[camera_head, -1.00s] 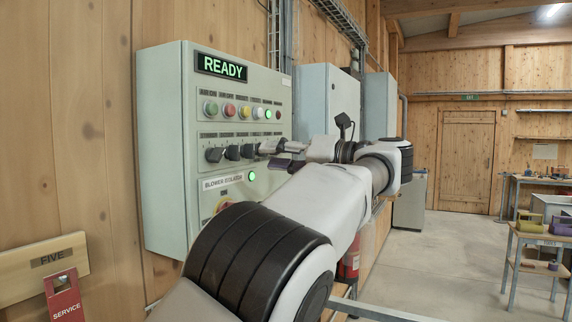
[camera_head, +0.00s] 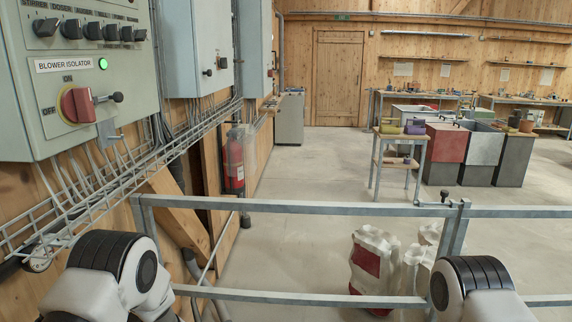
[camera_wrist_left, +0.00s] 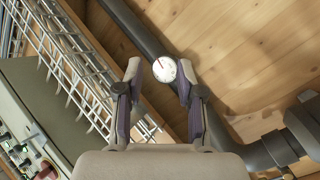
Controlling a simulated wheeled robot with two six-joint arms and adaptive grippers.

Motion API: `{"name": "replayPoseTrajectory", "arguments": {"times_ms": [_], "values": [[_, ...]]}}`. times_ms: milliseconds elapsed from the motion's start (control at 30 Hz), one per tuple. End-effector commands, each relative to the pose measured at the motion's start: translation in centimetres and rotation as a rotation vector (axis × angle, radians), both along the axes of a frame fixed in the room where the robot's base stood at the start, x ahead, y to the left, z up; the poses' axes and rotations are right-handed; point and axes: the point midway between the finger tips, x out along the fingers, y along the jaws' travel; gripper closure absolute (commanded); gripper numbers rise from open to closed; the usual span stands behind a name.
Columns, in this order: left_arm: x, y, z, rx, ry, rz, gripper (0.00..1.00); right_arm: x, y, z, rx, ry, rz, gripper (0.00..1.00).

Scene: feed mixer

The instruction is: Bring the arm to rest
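My left gripper (camera_wrist_left: 159,78) shows in the left wrist view with its two fingers apart and nothing between them. A round white gauge (camera_wrist_left: 164,69) shows behind the gap, in front of a dark pipe. In the head view my left arm (camera_head: 115,270) is folded low at the bottom left, and its gripper is out of sight. My right arm (camera_head: 470,285) shows at the bottom right; its gripper is not seen. The control panel (camera_head: 25,100) is at the upper left, with a red blower isolator handle (camera_head: 80,103) and a lit green lamp (camera_head: 103,64).
A metal railing (camera_head: 320,208) crosses in front of me. Wire cable trays (camera_head: 120,180) run along the left wall below the panel. Sacks (camera_head: 375,265) stand behind the railing. A fire extinguisher (camera_head: 234,160) hangs on the wall. The floor beyond is mostly clear.

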Motion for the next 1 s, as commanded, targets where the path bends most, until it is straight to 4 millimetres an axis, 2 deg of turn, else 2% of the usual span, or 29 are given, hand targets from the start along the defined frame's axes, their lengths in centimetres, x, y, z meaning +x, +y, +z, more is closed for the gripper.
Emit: {"name": "replayPoseTrajectory", "arguments": {"times_ms": [33,100,167,200,267,333,400,500,600,700,1000], "values": [[-2.1,-0.1,-4.6,-0.004,0.146,-0.063,0.62,0.0,0.0,-0.8,0.000,0.000,0.000,0.60],[-5.4,-0.8,-10.0,-0.020,0.355,-0.169,0.62,0.0,0.0,-1.3,0.000,0.000,0.000,0.60],[-8.9,-1.8,-14.1,-0.042,0.532,-0.267,0.62,0.0,0.0,-1.7,0.000,0.000,0.000,0.60],[-11.4,-2.6,-16.5,-0.060,0.650,-0.335,0.62,0.0,0.0,-1.9,0.000,0.000,0.000,0.60],[-15.7,-4.0,-19.7,-0.095,0.823,-0.442,0.62,0.0,0.0,-2.1,0.000,0.000,0.000,0.60],[-21.1,-6.0,-22.3,-0.141,1.023,-0.581,0.62,0.0,0.0,-2.3,0.000,0.000,0.000,0.60],[-26.8,-8.2,-23.6,-0.192,1.211,-0.735,0.62,0.0,0.0,-2.3,0.000,0.000,0.000,0.60],[-33.6,-11.3,-23.5,-0.248,1.428,-0.963,0.62,0.0,0.0,-2.2,0.000,0.000,0.000,0.60],[-38.0,-13.4,-23.0,-0.272,1.567,-1.147,0.62,0.0,0.0,-2.2,0.000,0.000,0.000,0.60],[-39.5,-14.2,-23.0,-0.249,1.647,-1.270,0.62,0.0,0.0,-2.2,0.000,0.000,0.000,0.60],[-39.4,-14.1,-23.1,-0.237,1.648,-1.275,0.62,0.0,0.0,-2.2,0.000,0.000,0.000,0.60]]}}
